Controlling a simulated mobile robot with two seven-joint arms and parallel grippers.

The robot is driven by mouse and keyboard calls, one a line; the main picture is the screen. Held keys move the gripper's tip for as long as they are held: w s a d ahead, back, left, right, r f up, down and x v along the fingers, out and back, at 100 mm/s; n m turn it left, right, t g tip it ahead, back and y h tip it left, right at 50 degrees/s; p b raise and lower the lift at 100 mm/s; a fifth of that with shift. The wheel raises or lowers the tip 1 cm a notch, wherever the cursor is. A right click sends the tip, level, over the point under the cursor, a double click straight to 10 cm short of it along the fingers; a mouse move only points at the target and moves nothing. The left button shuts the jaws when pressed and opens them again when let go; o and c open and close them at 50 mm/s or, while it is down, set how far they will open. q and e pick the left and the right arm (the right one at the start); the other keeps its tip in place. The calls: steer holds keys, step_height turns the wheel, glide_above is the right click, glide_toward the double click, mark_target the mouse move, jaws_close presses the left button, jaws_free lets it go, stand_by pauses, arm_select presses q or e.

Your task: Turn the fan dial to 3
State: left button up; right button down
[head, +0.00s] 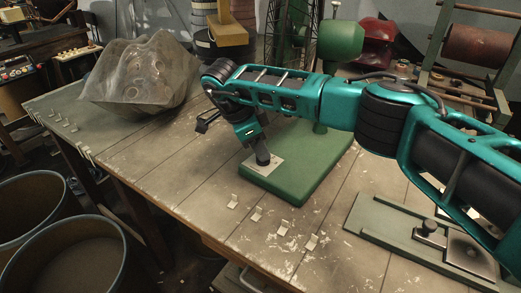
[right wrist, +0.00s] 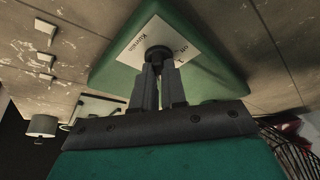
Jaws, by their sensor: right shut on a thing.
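The fan's green base (head: 310,165) lies on the wooden table, with a green motor housing (head: 341,40) above it, partly behind my right arm. A pale dial plate (head: 262,171) is on the near-left corner of the base. My right gripper (head: 262,157) points down at the plate. In the right wrist view, its fingers are shut on the dark dial knob (right wrist: 158,53) in front of the white plate (right wrist: 178,40). Some lettering shows on the plate; the knob's setting cannot be read. My left gripper is not in view.
A crumpled clear plastic cover (head: 140,78) stands at the table's far left. A green plate with a black knob (head: 428,228) lies at the right. Round bins (head: 70,245) stand below left.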

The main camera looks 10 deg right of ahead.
steer(key=shift+w+m+g+b, duration=0.15)
steer(key=shift+m+g+b, duration=0.6)
steer(key=shift+m, duration=1.45)
steer(key=shift+d+y, duration=0.1)
steer(key=shift+y, duration=0.2)
steer(key=c, duration=1.2)
jaws_free()
steer(key=shift+r, duration=0.1)
